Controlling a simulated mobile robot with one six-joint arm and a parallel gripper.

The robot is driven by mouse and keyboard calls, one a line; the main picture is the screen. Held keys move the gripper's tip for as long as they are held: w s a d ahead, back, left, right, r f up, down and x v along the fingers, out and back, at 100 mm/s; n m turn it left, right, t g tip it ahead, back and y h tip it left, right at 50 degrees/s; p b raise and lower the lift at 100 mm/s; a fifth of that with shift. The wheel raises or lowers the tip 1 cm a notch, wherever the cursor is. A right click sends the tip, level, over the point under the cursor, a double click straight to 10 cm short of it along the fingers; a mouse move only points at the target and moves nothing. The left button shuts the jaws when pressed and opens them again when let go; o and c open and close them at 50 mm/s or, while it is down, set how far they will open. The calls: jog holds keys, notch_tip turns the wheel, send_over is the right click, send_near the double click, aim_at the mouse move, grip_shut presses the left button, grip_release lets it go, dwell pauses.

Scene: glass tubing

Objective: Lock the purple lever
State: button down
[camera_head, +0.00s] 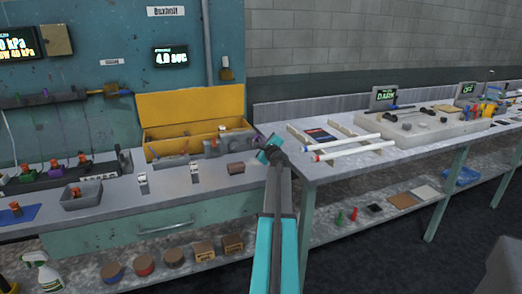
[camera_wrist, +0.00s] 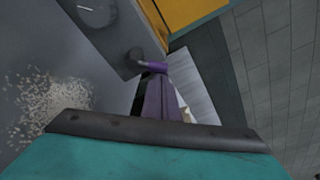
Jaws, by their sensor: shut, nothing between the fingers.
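The purple lever (camera_wrist: 153,67) is in the wrist view, beside a dark round knob at the corner of a grey unit (camera_wrist: 110,35). A longer dark purple piece runs below it, toward my gripper's dark front edge; I cannot tell whether it belongs to the lever. In the head view, my gripper (camera_head: 269,150) is at the right end of the grey unit (camera_head: 212,146), near the bench corner. It is shut and empty. It is very close to the lever, but I cannot tell whether they touch. In the head view the lever is not clearly visible.
A yellow bin (camera_head: 190,104) stands behind the grey unit. A small brown block (camera_head: 236,168) lies on the bench left of my arm. The right-hand bench holds a rack with white tubes (camera_head: 350,141) close by. A grey tray (camera_head: 82,195) is at the left.

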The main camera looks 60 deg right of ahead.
aim_at(257, 136)
jog(key=n+b, duration=0.2)
jog(key=b, duration=0.1)
jog(key=n+b, duration=0.1)
jog(key=shift+w+a+r, duration=0.25)
jog(key=shift+a+r, duration=0.1)
jog(key=n+b, duration=0.1)
jog(key=b, duration=0.1)
jog(key=n+b, duration=0.1)
jog(key=b, duration=0.1)
jog(key=a+r+n+h+b, duration=0.1)
jog(key=b, duration=0.1)
jog(key=shift+w+n+t, duration=0.3)
jog(key=shift+w+n, duration=0.1)
jog(key=shift+w+a+r+n+b, duration=0.1)
jog(key=shift+a+r+n+b, duration=0.15)
jog(key=shift+n+b, duration=0.25)
jog(key=shift+r, duration=0.1)
jog(key=shift+a, duration=0.1)
